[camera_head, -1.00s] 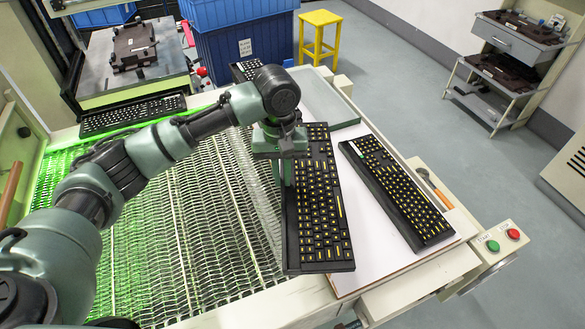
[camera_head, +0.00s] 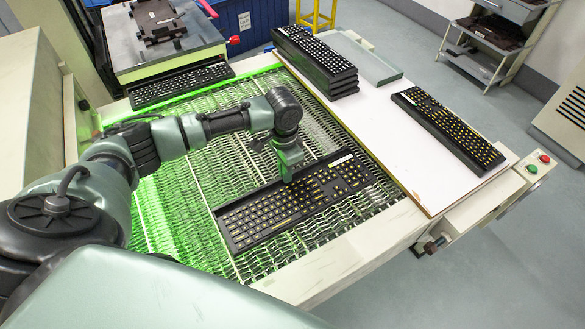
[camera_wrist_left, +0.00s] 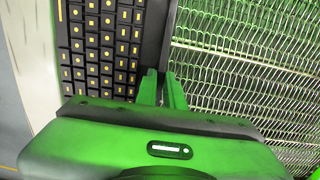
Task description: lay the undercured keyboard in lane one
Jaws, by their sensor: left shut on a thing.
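A black keyboard with yellow key marks (camera_head: 315,195) is over the wire-mesh belt (camera_head: 190,215), lying crosswise near its front end. My left gripper (camera_head: 287,177) is shut on its far long edge. In the left wrist view the fingers (camera_wrist_left: 161,88) pinch the edge of the keyboard (camera_wrist_left: 103,45), with mesh beside it. I cannot tell whether the keyboard touches the mesh or hangs just above it. Thin pale lines run lengthwise along the belt; no lane number is readable. My right gripper is not in view.
A second yellow-marked keyboard (camera_head: 447,130) lies on the white board (camera_head: 390,150) at right. A stack of black keyboards (camera_head: 316,62) stands at the back beside a grey-green plate (camera_head: 360,58). Another keyboard (camera_head: 180,86) lies at the belt's far end. The mesh behind the held keyboard is clear.

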